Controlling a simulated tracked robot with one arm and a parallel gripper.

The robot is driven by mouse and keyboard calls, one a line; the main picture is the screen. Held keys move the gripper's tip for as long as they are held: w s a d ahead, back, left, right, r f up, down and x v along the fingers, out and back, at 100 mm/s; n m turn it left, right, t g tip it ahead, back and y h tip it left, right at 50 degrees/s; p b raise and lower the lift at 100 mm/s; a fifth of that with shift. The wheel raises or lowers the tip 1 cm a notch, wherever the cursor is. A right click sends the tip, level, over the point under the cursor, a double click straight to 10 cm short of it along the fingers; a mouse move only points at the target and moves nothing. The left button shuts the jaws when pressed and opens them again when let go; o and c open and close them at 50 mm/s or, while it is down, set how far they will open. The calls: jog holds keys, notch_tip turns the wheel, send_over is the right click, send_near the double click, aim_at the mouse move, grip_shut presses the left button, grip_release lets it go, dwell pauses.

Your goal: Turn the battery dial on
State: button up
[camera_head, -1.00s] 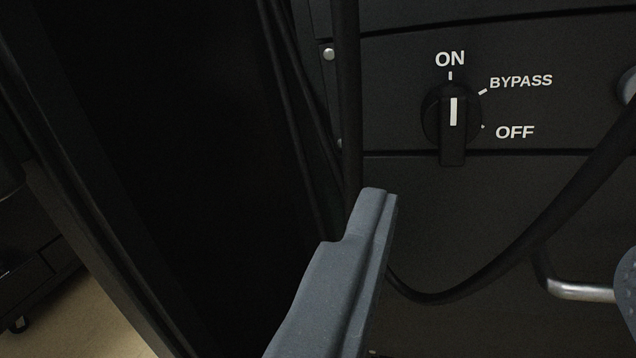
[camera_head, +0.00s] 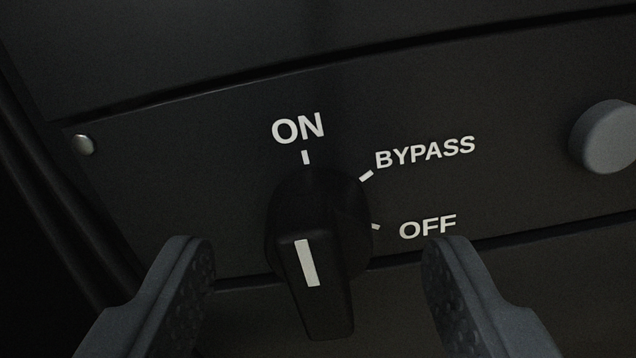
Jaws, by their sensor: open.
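The battery dial (camera_head: 318,235) is a black rotary knob on a dark panel, in the middle of the view. Its white pointer line stands nearly upright, in line with the ON mark above it. The BYPASS and OFF marks are to its upper right and right. My gripper (camera_head: 318,260) is open, with one grey finger to the left of the dial and one to the right. Both fingers appear apart from the knob, and nothing is held between them.
A grey round knob (camera_head: 607,137) sticks out of the panel at the right edge. A small screw (camera_head: 83,144) sits at the panel's left. Dark cables (camera_head: 62,215) run down the left side. A seam crosses below the dial.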

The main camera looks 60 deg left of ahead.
jog(key=shift+x, duration=1.15)
jog(key=shift+c, duration=0.4)
jog(key=c, duration=0.9)
jog(key=shift+n+p, duration=0.3)
jog(key=shift+n, duration=0.9)
jog(key=o, duration=1)
